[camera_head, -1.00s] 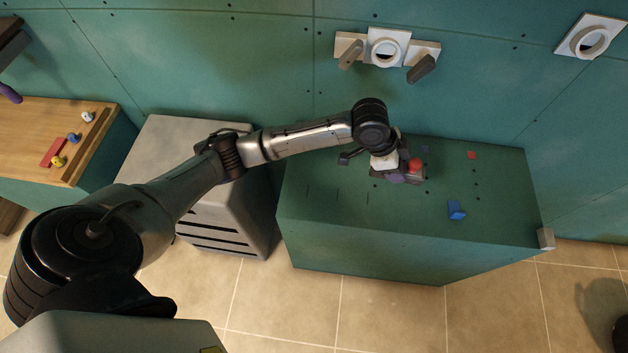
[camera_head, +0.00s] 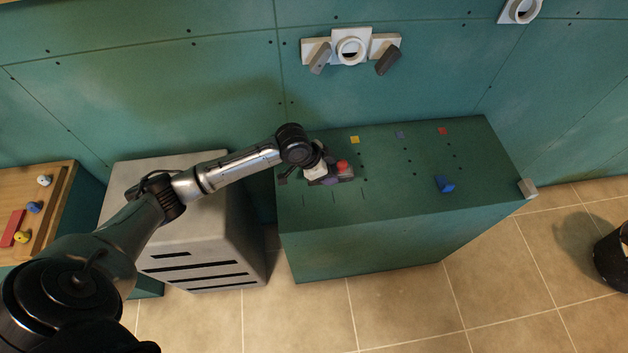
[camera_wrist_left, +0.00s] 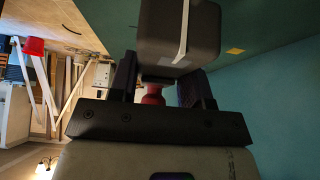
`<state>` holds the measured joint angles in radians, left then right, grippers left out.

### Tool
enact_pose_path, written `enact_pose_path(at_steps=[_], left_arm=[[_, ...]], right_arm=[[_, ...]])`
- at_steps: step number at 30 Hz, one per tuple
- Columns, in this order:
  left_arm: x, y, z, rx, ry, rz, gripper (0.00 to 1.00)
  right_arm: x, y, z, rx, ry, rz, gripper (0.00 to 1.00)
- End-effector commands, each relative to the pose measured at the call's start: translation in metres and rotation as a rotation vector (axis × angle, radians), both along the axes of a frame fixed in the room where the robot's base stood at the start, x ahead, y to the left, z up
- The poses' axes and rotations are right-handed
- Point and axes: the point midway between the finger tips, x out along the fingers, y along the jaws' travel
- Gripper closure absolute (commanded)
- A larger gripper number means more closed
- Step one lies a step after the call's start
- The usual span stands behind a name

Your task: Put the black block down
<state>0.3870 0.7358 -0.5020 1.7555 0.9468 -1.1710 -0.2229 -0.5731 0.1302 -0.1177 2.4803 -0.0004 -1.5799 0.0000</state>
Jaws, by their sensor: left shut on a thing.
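The black block (camera_wrist_left: 178,32), dark with a pale stripe, fills the top middle of the left wrist view. My left gripper (camera_wrist_left: 160,76) is shut on it, with a finger on either side. A red rounded piece (camera_wrist_left: 153,95) shows between the fingers; I cannot tell whether it is part of the block. In the head view my left gripper (camera_head: 327,174) is over the left part of the green bench (camera_head: 400,240), with the red piece showing at it. The block is small and dark there, and its height over the bench is unclear. My right gripper is not in view.
Yellow (camera_head: 354,139), bluish (camera_head: 401,134) and red (camera_head: 443,131) squares mark the bench's back. A blue block (camera_head: 445,184) lies on its right part. Slots and holes dot the top. A grey cabinet (camera_head: 195,240) stands left. The bench middle is clear.

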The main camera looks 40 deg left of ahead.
Motion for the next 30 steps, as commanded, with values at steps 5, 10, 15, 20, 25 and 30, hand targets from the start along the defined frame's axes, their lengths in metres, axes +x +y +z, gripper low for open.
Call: enact_pose_path(at_steps=[5,10,15,20,25,30], left_arm=[[-0.012,0.025,-0.017,0.0,0.001,0.001,0.88],[-0.016,0.035,-0.023,-0.001,-0.001,0.0,0.88],[-0.017,0.037,-0.027,-0.001,0.0,-0.001,0.88],[-0.017,0.036,-0.044,-0.003,0.0,-0.001,0.88],[-0.017,0.036,-0.064,-0.001,-0.001,-0.001,0.88],[-0.017,0.037,-0.064,0.0,-0.002,-0.002,0.88]], right_arm=[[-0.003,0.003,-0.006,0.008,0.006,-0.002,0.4],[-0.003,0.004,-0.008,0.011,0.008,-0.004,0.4],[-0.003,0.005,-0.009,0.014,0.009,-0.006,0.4],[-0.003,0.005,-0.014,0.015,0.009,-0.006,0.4],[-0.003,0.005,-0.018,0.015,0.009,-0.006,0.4],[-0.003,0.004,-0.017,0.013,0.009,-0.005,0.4]])
